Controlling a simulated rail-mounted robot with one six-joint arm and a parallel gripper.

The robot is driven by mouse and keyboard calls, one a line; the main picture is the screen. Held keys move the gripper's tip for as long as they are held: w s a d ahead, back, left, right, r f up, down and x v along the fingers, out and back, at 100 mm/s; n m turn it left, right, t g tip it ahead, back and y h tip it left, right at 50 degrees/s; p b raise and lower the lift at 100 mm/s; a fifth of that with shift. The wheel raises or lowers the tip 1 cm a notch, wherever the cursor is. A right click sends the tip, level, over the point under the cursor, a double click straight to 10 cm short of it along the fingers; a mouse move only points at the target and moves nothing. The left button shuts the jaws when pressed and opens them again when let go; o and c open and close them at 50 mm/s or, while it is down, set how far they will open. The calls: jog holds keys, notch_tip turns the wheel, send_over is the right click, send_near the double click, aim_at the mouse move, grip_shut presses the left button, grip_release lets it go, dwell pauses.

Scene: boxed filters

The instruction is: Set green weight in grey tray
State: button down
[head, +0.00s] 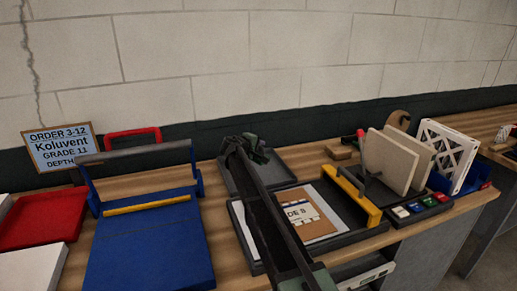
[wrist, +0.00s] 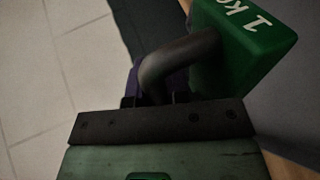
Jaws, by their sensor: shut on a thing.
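The green weight (wrist: 243,45) is a green block with white lettering, seen at the upper right of the wrist view. Its dark bent handle (wrist: 180,62) runs down to my gripper (wrist: 150,88), which is shut on it. In the head view my gripper (head: 252,150) is over the grey tray (head: 297,157), at the far end of my arm. The weight is hard to tell from the green gripper parts there. The tray lies flat on the wooden bench and my arm hides part of it. I cannot tell whether the weight touches the tray.
Left are a blue press-like fixture (head: 150,245), a red tray (head: 45,218) and an order sign (head: 62,147). Right stand pale panels (head: 388,160) and a white lattice filter (head: 447,155).

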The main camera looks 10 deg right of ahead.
aim_at(258, 163)
notch_tip(258, 163, down, 9)
jog(key=b, duration=0.7)
jog(key=shift+r, duration=0.25)
jog(key=shift+f, duration=0.2)
jog(key=c, duration=1.1)
grip_release()
jog(key=shift+r, duration=0.15)
jog(key=shift+s+a+r+p, duration=0.15)
jog(key=shift+s+r+p, duration=0.05)
jog(key=shift+p, duration=0.25)
jog(key=p+v, duration=0.3)
jog(key=v, duration=0.8)
jog(key=shift+a+p, duration=0.2)
jog(key=shift+p, duration=0.15)
jog(key=shift+s, duration=0.1)
